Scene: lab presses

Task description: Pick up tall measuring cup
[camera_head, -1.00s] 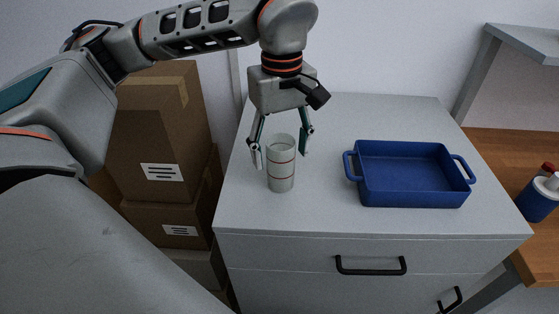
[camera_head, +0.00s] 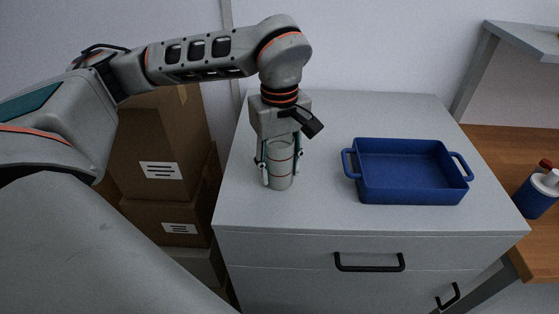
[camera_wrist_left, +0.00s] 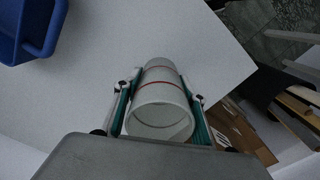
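The tall measuring cup (camera_head: 280,167) is a pale, see-through cylinder with thin red rings, standing upright on the grey cabinet top. My left gripper (camera_head: 281,166) points straight down over it, one finger on each side, and looks shut on its upper part. In the left wrist view the measuring cup (camera_wrist_left: 160,100) lies between the two teal-padded fingers of the left gripper (camera_wrist_left: 160,96), its round open rim facing the camera. Part of the cup's top is hidden under the gripper in the head view. My right gripper is not in view.
A blue tray (camera_head: 411,197) with two handles stands empty to the right of the cup. Brown boxes (camera_head: 158,140) are stacked left of the cabinet (camera_head: 330,215). A blue bottle (camera_head: 536,197) stands on a wooden bench at the far right. The cabinet top behind the tray is clear.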

